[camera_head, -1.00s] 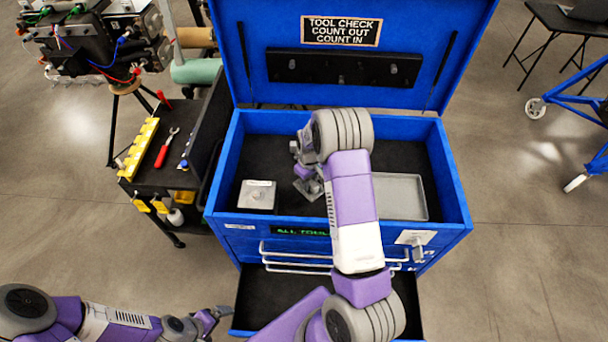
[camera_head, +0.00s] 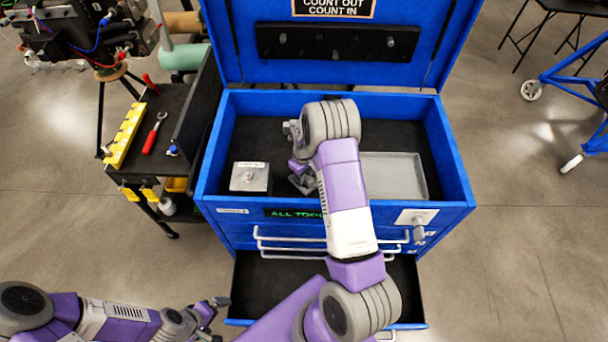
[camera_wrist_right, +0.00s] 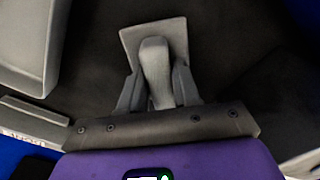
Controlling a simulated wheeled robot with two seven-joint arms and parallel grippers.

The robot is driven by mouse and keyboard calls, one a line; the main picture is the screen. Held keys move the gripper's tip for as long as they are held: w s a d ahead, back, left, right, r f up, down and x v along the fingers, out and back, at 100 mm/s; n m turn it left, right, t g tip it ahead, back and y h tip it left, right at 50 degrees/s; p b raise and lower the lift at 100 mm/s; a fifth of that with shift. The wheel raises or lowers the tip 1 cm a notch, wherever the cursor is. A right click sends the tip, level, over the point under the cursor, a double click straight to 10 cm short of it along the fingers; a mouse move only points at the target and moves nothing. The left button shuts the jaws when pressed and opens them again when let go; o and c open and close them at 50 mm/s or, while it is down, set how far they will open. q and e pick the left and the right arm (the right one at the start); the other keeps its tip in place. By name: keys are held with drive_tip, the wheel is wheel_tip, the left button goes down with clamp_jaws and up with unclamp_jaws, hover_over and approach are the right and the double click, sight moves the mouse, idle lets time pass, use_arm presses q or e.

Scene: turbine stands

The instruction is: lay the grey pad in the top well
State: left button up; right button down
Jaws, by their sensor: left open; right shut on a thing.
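My right gripper (camera_head: 302,182) reaches into the top well (camera_head: 275,135) of the blue tool chest, mostly hidden by my arm in the head view. In the right wrist view its fingers (camera_wrist_right: 157,95) are shut on the grey pad (camera_wrist_right: 178,35) by an upright grip in its middle. The pad is over the dark well floor; I cannot tell whether it touches it. My left gripper (camera_head: 217,308) is open and empty, left of the chest's open lower drawer (camera_head: 275,285).
A grey block (camera_head: 249,178) with a label and knob sits at the well's left; a grey tray (camera_head: 393,177) lies at its right. The raised lid (camera_head: 340,70) stands behind. A black cart (camera_head: 165,125) with a red-handled wrench (camera_head: 153,134) stands left.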

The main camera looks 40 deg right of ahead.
drive_tip(key=shift+f+b, duration=0.35)
drive_tip(key=shift+b, duration=0.05)
drive_tip(key=c, duration=0.6)
unclamp_jaws()
drive_tip(key=shift+o, duration=0.2)
drive_tip(key=shift+r, duration=0.1)
drive_tip(key=shift+r+p, duration=2)
drive_tip(key=shift+r, duration=1.45)
